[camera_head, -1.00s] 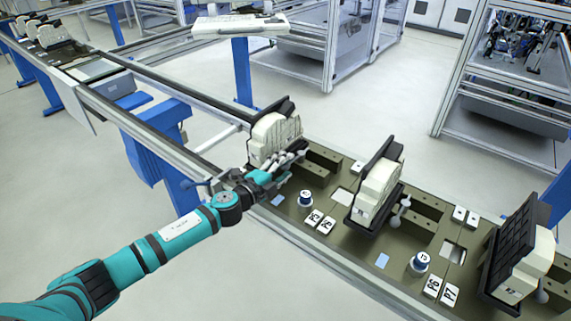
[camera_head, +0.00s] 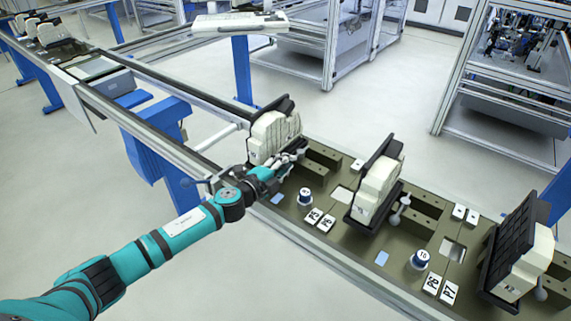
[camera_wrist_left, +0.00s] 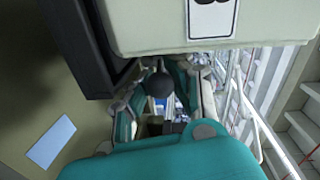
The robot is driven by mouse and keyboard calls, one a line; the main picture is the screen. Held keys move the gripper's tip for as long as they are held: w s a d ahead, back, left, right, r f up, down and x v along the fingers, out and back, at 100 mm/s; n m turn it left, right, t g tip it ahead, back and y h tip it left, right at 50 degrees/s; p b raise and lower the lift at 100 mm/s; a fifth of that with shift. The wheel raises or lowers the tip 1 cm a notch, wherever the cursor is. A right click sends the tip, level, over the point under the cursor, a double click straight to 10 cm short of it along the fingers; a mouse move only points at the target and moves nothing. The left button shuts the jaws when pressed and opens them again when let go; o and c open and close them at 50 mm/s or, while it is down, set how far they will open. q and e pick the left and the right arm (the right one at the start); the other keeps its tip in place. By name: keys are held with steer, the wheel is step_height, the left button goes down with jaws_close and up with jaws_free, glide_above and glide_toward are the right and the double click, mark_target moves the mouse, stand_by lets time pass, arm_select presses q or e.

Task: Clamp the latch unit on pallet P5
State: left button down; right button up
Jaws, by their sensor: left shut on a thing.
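The latch unit (camera_head: 268,138) at the left end of the pallet row is a cream block against a black plate, standing upright on the olive pallet (camera_head: 283,212). A tag reading P5 (camera_head: 314,216) lies in front of it. My left gripper (camera_head: 288,160) is at the unit's lower right side, shut on its lever. In the left wrist view, the lever's dark ball knob (camera_wrist_left: 158,85) sits between the fingers, below the cream body (camera_wrist_left: 160,30). The gripper partly hides the lever in the head view. My right gripper is not in view.
Two similar cream units stand further right, a middle one (camera_head: 375,190) and a right one (camera_head: 530,260), each with a ball lever. A conveyor rail (camera_head: 180,95) runs to the back left.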

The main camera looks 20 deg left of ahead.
arm_select(q)
steer(key=shift+w+f, duration=0.1)
steer(key=shift+s+d+n+y+p, duration=0.2)
steer(key=shift+d+n+y+p, duration=0.25)
steer(key=shift+d+n+y, duration=0.4)
steer(key=y, duration=0.1)
steer(key=n+y, duration=0.1)
steer(key=y, duration=0.1)
steer(key=shift+d+f+n+t+b, duration=0.15)
steer(key=shift+d+n+t+b, duration=0.1)
steer(key=shift+d+t+b, duration=0.15)
steer(key=shift+d+n+y+b, duration=0.3)
steer(key=shift+n+y, duration=0.3)
steer(key=shift+y, duration=0.35)
steer(key=shift+a, duration=0.1)
steer(key=c, duration=1.1)
jaws_free()
steer(key=shift+s+r, duration=0.15)
steer(key=shift+r, duration=0.05)
